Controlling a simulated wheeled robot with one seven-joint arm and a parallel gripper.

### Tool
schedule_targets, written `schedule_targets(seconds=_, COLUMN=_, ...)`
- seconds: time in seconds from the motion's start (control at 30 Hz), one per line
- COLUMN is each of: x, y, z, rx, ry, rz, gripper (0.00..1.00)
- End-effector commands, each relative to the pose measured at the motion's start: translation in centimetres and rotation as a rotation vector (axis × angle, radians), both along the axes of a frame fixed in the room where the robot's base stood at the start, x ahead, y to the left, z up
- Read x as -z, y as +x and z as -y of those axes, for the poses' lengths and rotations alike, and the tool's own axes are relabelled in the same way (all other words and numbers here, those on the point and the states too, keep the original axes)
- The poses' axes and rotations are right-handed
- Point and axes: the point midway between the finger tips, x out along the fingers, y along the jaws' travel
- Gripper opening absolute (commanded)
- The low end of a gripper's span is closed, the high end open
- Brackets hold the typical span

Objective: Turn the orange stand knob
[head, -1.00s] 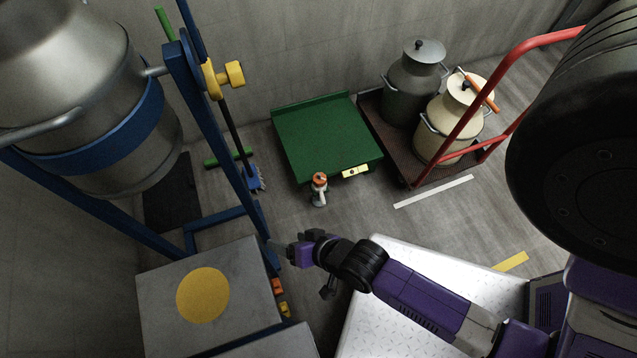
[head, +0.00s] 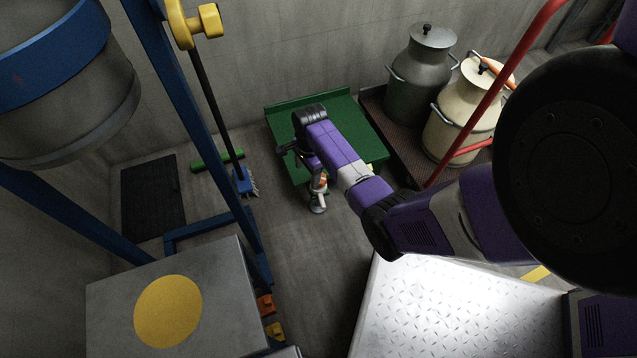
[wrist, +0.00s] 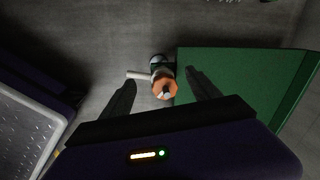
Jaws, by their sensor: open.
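An orange faceted knob (wrist: 163,84) tops a small pale upright fitting on a stand on the floor. In the head view the knob (head: 321,182) is partly hidden by my arm, and the stand's round base (head: 318,207) shows below. My gripper (wrist: 162,79) is open in the wrist view, with one dark finger on each side of the knob in the picture. I cannot tell how far above the knob the fingers are. In the head view my gripper (head: 300,158) is mostly hidden by my wrist.
A green platform (head: 362,130) stands right beside the fitting. Milk cans (head: 420,80) stand on a red-railed cart to the right. A grey block with a yellow disc (head: 105,300) is at lower left, with small orange and yellow parts on its side. Blue frame legs (head: 205,120) rise at left.

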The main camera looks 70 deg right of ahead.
Motion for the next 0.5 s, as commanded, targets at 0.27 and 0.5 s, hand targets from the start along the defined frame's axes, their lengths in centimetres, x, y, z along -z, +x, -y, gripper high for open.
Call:
schedule_targets(seconds=0.27, x=0.1, y=-2.3, z=4.3, rx=0.143, ry=0.040, rz=-0.077, gripper=0.71)
schedule_targets(seconds=0.5, x=3.2, y=-2.4, z=4.4, rx=0.147, ry=0.042, rz=-0.082, gripper=0.71)
